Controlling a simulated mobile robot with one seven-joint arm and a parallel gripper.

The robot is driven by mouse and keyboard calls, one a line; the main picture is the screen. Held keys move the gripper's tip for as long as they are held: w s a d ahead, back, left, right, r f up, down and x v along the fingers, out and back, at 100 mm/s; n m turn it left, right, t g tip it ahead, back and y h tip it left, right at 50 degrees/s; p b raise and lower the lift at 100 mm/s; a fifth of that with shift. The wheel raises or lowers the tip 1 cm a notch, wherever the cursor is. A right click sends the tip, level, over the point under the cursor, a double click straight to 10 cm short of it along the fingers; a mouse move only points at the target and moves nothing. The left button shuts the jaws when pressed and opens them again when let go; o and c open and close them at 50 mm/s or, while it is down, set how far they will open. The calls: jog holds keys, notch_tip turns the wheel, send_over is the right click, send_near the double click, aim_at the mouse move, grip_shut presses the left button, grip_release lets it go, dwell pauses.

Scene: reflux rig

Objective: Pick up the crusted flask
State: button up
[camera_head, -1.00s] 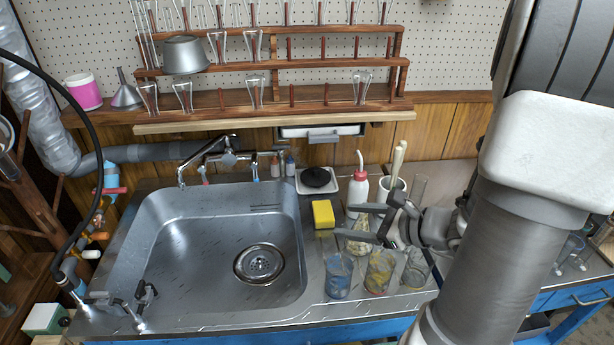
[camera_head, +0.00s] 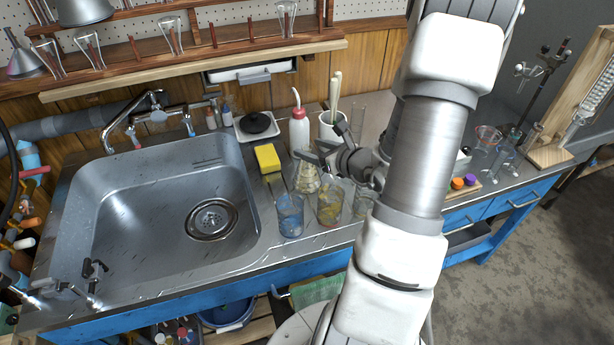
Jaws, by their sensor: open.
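The crusted flask (camera_head: 306,180) is a clear conical flask with a pale, cream-coloured crust. It stands on the steel counter just right of the sink, behind the stained beakers. My gripper (camera_head: 324,148) is open, its dark fingers pointing left at the flask's upper part. One finger overlaps the flask's neck in the picture and partly hides it. I cannot tell whether the finger touches the glass. Nothing shows between the fingers.
A blue-stained beaker (camera_head: 290,218), a yellow-stained beaker (camera_head: 329,208) and another beaker (camera_head: 363,203) stand in front. A wash bottle (camera_head: 299,134), a white pot (camera_head: 332,126) and a yellow sponge (camera_head: 267,158) are close behind. The sink (camera_head: 150,215) is left.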

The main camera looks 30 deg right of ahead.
aim_at(305, 149)
jog(key=shift+w+f, duration=0.25)
jog(key=shift+w, duration=0.3)
jog(key=w+f, duration=0.1)
jog(key=w+f+b, duration=0.1)
jog(key=w, duration=0.1)
jog(key=shift+w+f, duration=0.3)
jog(key=shift+f, duration=0.1)
jog(key=shift+w+f, duration=0.1)
jog(key=shift+w, duration=0.25)
grip_shut()
dwell(0.5)
